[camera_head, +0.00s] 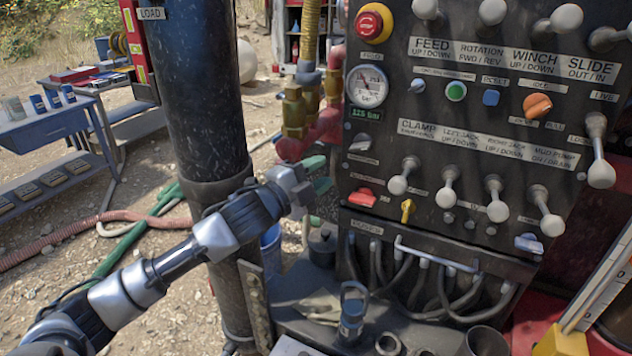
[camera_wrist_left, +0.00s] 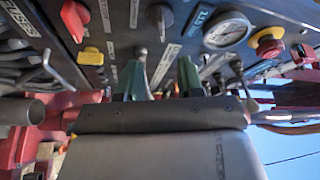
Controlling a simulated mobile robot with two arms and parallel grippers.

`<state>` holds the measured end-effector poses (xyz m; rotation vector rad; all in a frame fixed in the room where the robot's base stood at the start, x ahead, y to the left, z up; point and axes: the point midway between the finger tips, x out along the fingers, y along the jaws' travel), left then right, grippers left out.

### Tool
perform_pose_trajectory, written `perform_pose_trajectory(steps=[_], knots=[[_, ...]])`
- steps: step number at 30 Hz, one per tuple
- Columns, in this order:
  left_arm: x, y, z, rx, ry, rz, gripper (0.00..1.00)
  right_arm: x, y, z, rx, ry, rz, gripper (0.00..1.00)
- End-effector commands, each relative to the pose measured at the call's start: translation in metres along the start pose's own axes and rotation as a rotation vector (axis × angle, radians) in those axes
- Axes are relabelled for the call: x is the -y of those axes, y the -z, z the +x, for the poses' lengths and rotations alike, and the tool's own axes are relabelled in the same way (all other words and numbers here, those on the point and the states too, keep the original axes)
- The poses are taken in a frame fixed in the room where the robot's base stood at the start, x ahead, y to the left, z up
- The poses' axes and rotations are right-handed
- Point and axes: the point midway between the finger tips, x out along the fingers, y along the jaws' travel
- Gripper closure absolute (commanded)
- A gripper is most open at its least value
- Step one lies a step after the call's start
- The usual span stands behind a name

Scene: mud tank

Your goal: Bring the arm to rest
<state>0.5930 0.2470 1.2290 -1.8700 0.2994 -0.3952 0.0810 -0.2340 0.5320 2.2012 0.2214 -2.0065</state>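My left arm (camera_head: 150,275) comes in from the lower left of the head view and reaches up toward the control panel (camera_head: 400,135). My left gripper (camera_head: 322,175) has green fingers and is just left of the panel, below the pressure gauge (camera_head: 367,86). In the left wrist view the two fingers of the gripper (camera_wrist_left: 161,75) stand apart with no held object visible between them. The panel face, with the gauge (camera_wrist_left: 227,30) and a red switch (camera_wrist_left: 74,20), is beyond the fingertips. Whether they touch the panel cannot be told. My right gripper is not in view.
A black column (camera_head: 205,95) stands beside the arm. Brass and red pipe fittings (camera_head: 310,110) are above the gripper. Several levers (camera_head: 497,200) stick out from the panel. A blue table (camera_head: 45,125) is at the left.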

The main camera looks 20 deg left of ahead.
Motion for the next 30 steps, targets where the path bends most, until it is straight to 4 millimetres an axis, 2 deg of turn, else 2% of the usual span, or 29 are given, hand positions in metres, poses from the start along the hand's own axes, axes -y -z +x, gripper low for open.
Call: perform_pose_trajectory(steps=[4, 17, 20, 23, 25, 27, 29, 30], knots=[[0.0, 0.0, -0.006, 0.0, -0.001, 0.001, 0.63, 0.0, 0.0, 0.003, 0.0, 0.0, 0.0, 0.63], [0.0, 0.001, -0.006, 0.0, -0.001, 0.0, 0.63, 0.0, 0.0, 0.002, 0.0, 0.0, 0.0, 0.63], [-0.013, 0.003, -0.009, 0.018, -0.022, -0.034, 0.63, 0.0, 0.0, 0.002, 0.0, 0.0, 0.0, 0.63], [-0.051, 0.009, -0.019, 0.084, -0.088, -0.143, 0.63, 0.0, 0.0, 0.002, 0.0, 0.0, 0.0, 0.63], [-0.092, 0.017, -0.037, 0.171, -0.161, -0.267, 0.63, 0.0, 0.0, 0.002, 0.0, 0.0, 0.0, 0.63], [-0.136, 0.025, -0.064, 0.292, -0.247, -0.414, 0.63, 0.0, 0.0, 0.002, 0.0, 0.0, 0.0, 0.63], [-0.17, 0.033, -0.094, 0.414, -0.32, -0.544, 0.63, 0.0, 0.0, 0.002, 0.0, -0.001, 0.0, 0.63], [-0.189, 0.037, -0.114, 0.498, -0.363, -0.622, 0.63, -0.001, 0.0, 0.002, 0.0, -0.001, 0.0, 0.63]])
